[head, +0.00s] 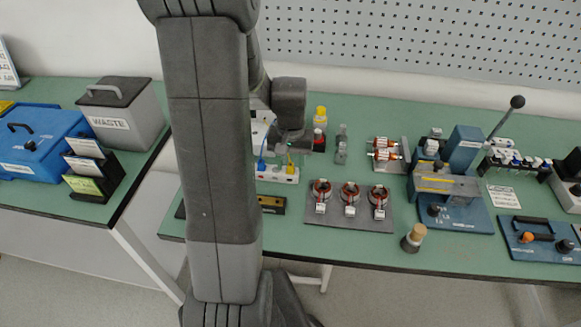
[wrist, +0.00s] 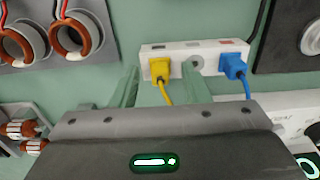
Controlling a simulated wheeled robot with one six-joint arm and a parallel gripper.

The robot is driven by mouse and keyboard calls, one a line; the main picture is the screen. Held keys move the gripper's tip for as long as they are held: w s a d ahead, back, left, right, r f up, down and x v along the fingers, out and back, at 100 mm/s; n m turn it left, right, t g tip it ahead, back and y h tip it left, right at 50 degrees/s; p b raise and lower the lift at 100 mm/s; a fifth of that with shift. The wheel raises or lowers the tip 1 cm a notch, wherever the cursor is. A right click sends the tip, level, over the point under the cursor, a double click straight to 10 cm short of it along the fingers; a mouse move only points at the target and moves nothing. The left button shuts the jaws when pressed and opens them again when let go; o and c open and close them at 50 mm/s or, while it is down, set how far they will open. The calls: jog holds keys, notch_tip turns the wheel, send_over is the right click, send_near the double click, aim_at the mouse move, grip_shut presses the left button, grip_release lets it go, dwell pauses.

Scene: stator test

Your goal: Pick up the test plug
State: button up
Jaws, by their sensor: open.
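A yellow plug (wrist: 160,70) with a yellow cable sits in a white socket strip (wrist: 210,50) in the wrist view. A blue plug (wrist: 232,66) with a blue cable sits in the same strip to its right. Nothing readable shows which one is the test plug. My gripper (wrist: 160,82) is open, its two fingers on either side of the yellow plug's cable, with the yellow plug between and just beyond their tips. I cannot tell whether they touch it. In the head view the strip (head: 275,174) lies under my gripper, and the blue plug (head: 262,164) shows at its left.
Three wound stators stand on a grey plate (head: 335,218) right of the strip. A wooden-topped cylinder (head: 415,235) and a lever press (head: 465,150) are farther right. A waste bin (head: 122,110) stands on the left table.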

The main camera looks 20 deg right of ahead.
aim_at(290, 162)
grip_shut()
notch_tip(290, 162, up, 10)
dwell(0.7)
jog(key=shift+r+p, duration=0.1)
jog(key=shift+p, duration=0.2)
jog(key=shift+w, duration=0.15)
jog(key=w+a+p, duration=0.4)
jog(key=w+p, duration=0.1)
jog(key=w, duration=1.2)
jog(key=shift+a, duration=0.2)
